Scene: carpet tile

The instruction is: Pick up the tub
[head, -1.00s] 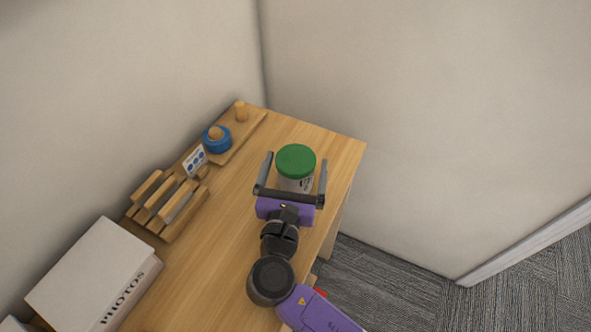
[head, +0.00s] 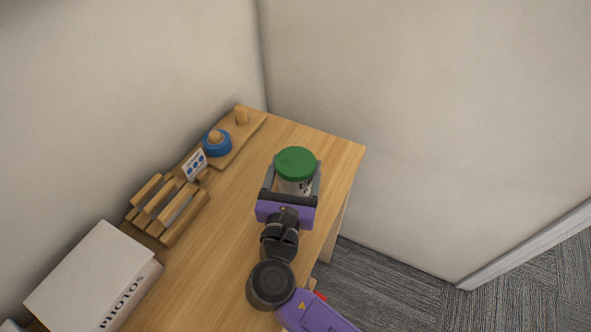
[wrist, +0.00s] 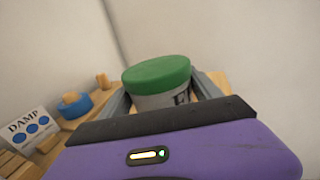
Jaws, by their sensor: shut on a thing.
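The tub has a green lid and a pale grey body with dark lettering. It stands upright near the far right end of the wooden table in the head view (head: 295,164), and it also shows in the wrist view (wrist: 158,82). My gripper (head: 293,181) is shut on the tub, with one grey finger against each side of its body below the lid. The lower part of the tub is hidden behind the gripper's dark bar and purple body. I cannot tell whether its base touches the table.
On the wooden table (head: 228,235), to the left, are a wooden rack (head: 168,208), a small card with blue dots (head: 194,165), a blue ring on a wooden board (head: 216,143) and a white PHOTOS box (head: 95,275). Walls (head: 430,120) rise behind. The table between is clear.

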